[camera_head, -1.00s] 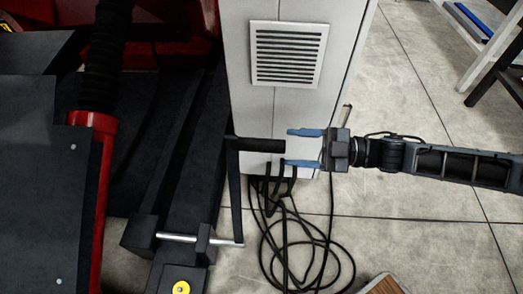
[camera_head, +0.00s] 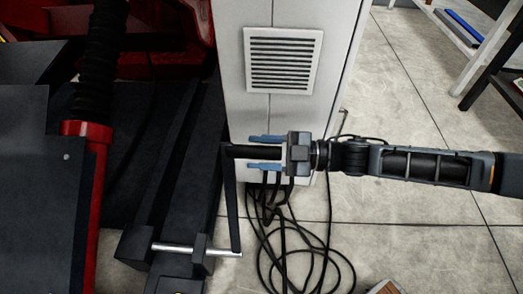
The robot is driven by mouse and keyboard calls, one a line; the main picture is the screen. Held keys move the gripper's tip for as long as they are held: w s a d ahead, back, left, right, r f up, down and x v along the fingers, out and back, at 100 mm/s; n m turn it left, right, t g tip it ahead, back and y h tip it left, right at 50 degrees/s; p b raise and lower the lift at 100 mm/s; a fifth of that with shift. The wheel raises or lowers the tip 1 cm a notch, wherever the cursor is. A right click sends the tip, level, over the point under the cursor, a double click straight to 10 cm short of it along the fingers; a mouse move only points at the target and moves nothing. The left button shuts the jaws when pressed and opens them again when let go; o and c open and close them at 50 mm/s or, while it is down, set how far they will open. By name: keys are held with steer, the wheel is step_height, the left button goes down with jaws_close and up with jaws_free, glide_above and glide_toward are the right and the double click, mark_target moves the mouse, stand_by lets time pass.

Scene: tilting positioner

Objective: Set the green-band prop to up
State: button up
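A black prop lever (camera_head: 230,205) stands at the side of the dark machine frame, its lower end at a silver rod (camera_head: 178,247). Its black grip bar (camera_head: 243,151) points right from the upper end. I see no green band on it in this view. My gripper (camera_head: 265,152) comes from the right with its two blue fingers open, one above and one below the grip bar in the picture. The bar's right end lies between the fingers, with narrow gaps showing. Whether it is at the same depth as the fingers is hard to tell.
A pale cabinet (camera_head: 285,105) with a vent stands behind my gripper. Black cables (camera_head: 300,260) lie coiled on the floor below. A red-collared black column (camera_head: 92,130) and dark panels fill the left. A shelf stands at the upper right.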

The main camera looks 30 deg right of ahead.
jaws_close()
steer(key=shift+s, duration=0.1)
stand_by(0.3)
